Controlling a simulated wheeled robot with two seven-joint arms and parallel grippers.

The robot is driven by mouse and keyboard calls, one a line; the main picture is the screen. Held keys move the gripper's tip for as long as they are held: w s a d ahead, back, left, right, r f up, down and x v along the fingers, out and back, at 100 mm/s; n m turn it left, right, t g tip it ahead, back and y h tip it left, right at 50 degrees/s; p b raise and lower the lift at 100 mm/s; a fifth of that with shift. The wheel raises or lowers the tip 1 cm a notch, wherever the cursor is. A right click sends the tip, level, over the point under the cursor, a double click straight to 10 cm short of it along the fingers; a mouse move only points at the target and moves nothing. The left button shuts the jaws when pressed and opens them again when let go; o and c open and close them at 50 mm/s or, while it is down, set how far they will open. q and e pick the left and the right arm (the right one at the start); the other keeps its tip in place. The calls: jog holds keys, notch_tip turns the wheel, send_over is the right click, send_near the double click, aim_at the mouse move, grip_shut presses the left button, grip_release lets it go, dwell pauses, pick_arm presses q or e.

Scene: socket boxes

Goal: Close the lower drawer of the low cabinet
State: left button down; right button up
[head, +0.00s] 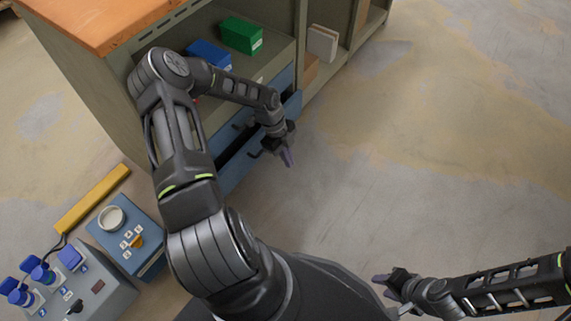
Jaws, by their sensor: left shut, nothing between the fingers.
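The low cabinet (115,95) stands at the upper left, with an orange wooden top and blue drawer fronts. The lower drawer (232,172) has a blue front below a dark gap, so it looks pulled out somewhat; my arm covers part of it, and how far it is out is hard to tell. My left gripper (288,157) is shut and empty, in front of the drawer fronts near their right end. Contact with the drawer cannot be made out. My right gripper (386,287) is at the lower right, away from the cabinet, its fingertips apart with nothing visible between them.
A green box (241,35) and a blue box (208,54) sit on the cabinet's shelf. A white box (322,43) stands in the section to the right. A blue box with a dial (108,239), a grey socket box (98,292) and a yellow bar (93,198) are at lower left. Right floor is clear.

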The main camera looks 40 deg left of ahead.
pick_arm(q)
jog(key=p+v, duration=0.1)
jog(key=v, duration=0.5)
jog(key=shift+r, duration=0.2)
